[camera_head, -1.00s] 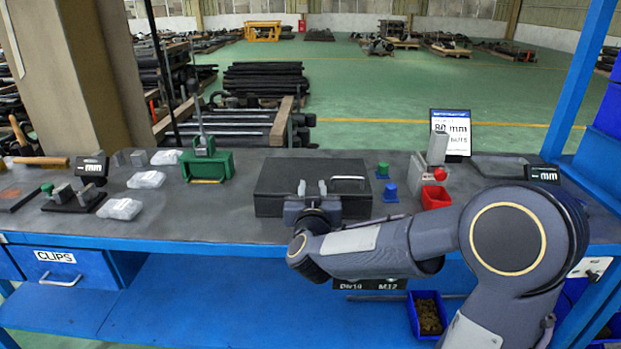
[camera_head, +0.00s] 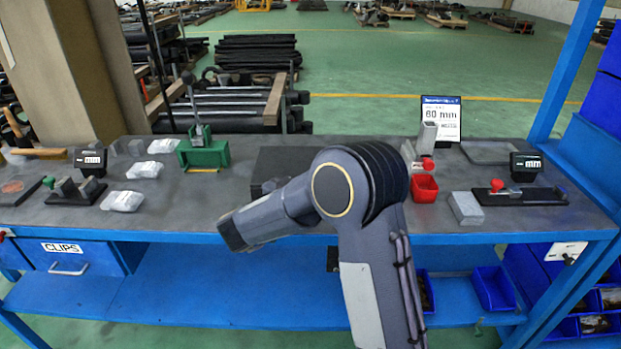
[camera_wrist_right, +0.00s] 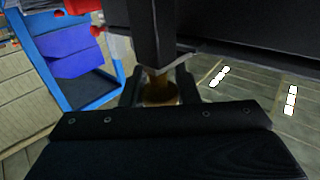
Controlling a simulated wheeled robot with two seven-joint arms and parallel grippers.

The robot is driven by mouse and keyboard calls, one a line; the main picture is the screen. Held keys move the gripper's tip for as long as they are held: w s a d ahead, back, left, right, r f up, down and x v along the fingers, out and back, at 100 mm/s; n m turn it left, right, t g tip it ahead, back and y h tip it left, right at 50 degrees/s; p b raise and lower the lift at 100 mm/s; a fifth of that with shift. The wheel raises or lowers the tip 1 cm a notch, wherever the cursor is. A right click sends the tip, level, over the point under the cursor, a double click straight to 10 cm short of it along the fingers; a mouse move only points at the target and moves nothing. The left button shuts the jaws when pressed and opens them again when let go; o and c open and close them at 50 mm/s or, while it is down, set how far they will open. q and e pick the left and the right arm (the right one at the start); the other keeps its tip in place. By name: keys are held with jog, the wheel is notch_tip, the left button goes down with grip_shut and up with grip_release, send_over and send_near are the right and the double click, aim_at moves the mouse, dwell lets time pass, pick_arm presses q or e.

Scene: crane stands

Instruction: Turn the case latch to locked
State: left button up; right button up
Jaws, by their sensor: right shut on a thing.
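The dark grey case (camera_head: 282,162) lies on the bench behind my right arm, which hides most of its front and right side. In the wrist view the case's dark face (camera_wrist_right: 250,22) fills the top right. My right gripper (camera_wrist_right: 160,80) is shut on a brownish, brass-like piece that I take to be the case latch (camera_wrist_right: 158,90), close against the case. A dark upright bar stands just beyond it. The latch's angle cannot be made out. In the head view my arm hides the fingertips. My left gripper is not in view.
A green fixture (camera_head: 204,154) stands left of the case. A sign (camera_head: 440,118) stands at the back. Clear bags (camera_head: 122,201) lie at the left.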

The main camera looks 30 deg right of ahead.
jog(key=shift+d+r+m+g, duration=0.1)
jog(key=shift+m+g, duration=0.2)
jog(key=shift+g, duration=0.2)
jog(key=o, duration=1)
jog(key=v, duration=0.7)
jog(key=shift+s+a, duration=0.15)
jog(key=shift+a, duration=0.25)
